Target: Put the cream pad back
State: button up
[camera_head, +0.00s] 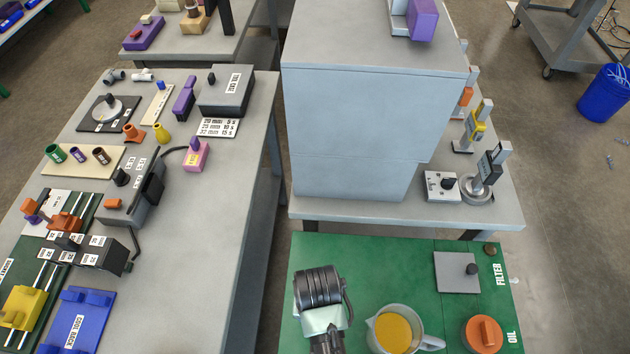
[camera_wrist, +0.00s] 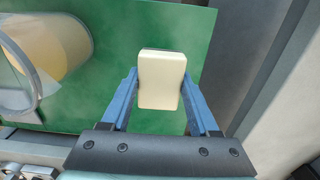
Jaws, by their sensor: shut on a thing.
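The cream pad (camera_wrist: 161,82) is a small rounded block between the two blue fingers of my gripper (camera_wrist: 162,98) in the wrist view. My gripper is shut on it, with a finger at each side. The green mat (camera_wrist: 120,108) shows behind and below the pad; the gap between them is hard to judge. In the head view my wrist is over the left part of the green mat (camera_head: 375,260), and the fingers and pad are hidden beneath it.
A jug of amber liquid (camera_head: 394,330) stands right of my wrist in the head view. An orange cap (camera_head: 484,334) and a grey plate with a black knob (camera_head: 455,272) lie farther right. A tall grey cabinet (camera_head: 365,130) stands behind the mat. The left bench (camera_head: 225,215) holds several tools.

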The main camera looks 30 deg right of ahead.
jog(key=shift+f, duration=2.95)
jog(key=shift+f, duration=0.1)
jog(key=o, duration=1.4)
jog(key=shift+o, duration=0.2)
notch_tip(320, 180, up, 12)
jog(key=shift+r, duration=0.15)
